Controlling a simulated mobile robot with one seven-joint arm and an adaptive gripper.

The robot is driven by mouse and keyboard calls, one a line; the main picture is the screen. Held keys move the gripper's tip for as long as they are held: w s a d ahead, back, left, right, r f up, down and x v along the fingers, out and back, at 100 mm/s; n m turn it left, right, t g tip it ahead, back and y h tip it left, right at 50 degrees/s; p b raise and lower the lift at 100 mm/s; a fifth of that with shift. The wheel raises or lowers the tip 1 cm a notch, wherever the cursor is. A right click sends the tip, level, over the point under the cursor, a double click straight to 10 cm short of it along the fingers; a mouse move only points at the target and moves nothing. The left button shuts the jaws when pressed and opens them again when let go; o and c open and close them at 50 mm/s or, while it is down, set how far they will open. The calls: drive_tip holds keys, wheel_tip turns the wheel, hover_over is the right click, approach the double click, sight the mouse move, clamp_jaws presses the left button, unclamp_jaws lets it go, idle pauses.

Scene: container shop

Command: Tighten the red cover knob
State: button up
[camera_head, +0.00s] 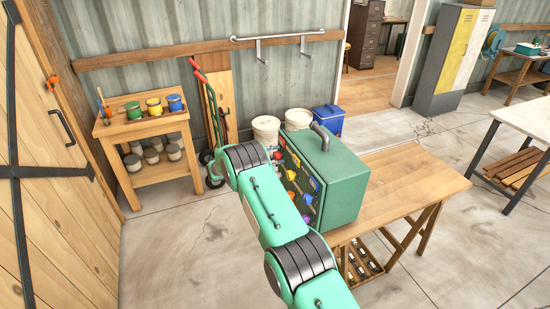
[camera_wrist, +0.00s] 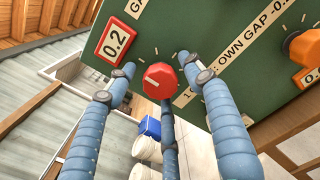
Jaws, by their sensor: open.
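The red cover knob (camera_wrist: 160,82) is a round red cap with a pale line across its top, on the dark green panel (camera_wrist: 225,48) in the wrist view. My gripper (camera_wrist: 164,78) has three blue fingers spread around the knob, one at the left, one at the right and one below. The fingers are open; I cannot tell whether any tip touches the knob.
An orange knob (camera_wrist: 305,47) sits at the panel's right. White buckets (camera_head: 266,130) and a blue bin (camera_head: 328,120) stand behind the case. A small table with paint cans (camera_head: 150,127) is at the left. Open floor (camera_head: 190,245) lies left of my arm.

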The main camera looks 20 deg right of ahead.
drive_tip(key=c, duration=1.2)
drive_tip(key=shift+f+m+b, duration=0.15)
drive_tip(key=shift+m+b, duration=0.25)
drive_tip(key=shift+b, duration=0.15)
drive_tip(key=m+b, duration=0.4)
drive_tip(key=shift+f, duration=0.1)
drive_tip(key=shift+m+b, duration=1.6)
drive_tip(key=shift+m, duration=0.4)
drive_tip(key=o, duration=1.2)
